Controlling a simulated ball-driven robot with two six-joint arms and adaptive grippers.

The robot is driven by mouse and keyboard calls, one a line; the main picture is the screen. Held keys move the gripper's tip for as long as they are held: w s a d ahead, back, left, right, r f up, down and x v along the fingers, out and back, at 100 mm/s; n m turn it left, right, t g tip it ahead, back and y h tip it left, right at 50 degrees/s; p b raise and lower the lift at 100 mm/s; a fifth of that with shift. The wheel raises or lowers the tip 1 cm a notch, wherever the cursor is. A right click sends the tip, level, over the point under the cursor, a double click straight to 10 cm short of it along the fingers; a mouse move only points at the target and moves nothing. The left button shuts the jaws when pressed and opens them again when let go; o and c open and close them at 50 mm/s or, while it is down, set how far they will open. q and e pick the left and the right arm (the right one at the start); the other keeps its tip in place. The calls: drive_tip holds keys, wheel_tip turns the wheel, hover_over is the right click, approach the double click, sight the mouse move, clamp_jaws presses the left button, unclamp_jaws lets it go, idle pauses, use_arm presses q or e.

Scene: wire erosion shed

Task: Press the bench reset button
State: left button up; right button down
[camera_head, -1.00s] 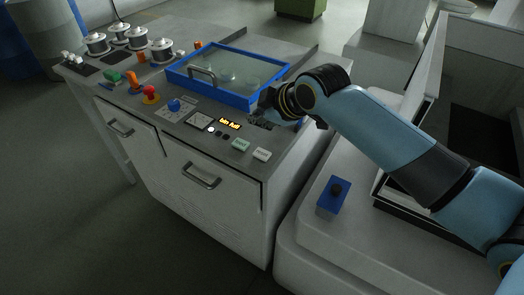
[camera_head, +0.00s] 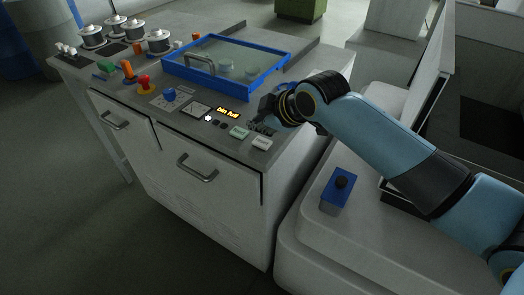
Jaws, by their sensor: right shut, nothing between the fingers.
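The bench (camera_head: 225,160) has a control panel along its front edge. Two labelled push buttons sit near its right corner: a pale green one (camera_head: 239,132) and a white one (camera_head: 262,143). Their labels are too small to read, so I cannot tell which is the reset button. My right gripper (camera_head: 259,123) is shut and empty, pointing down just behind these two buttons. Its dark fingertips are small, and I cannot tell if they touch the panel. A lit display (camera_head: 228,112) beside it seems to read "bin full". My left gripper is not in view.
A blue-framed glass lid (camera_head: 238,88) lies behind the panel. A red mushroom knob (camera_head: 145,82), a blue knob (camera_head: 169,95) and an orange lever (camera_head: 127,69) stand to the left. Several spools (camera_head: 158,41) stand at the far left. A blue box with a black button (camera_head: 336,190) is at right.

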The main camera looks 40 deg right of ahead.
sight(260, 143)
wheel_tip(260, 143, down, 2)
drive_tip(key=shift+f+b, duration=0.2)
drive_tip(key=shift+b, duration=0.2)
idle(1.1)
drive_tip(key=shift+f, duration=0.4)
drive_tip(key=shift+f, duration=0.4)
idle(0.6)
drive_tip(key=shift+r+p, duration=0.75)
drive_tip(key=shift+r, duration=0.1)
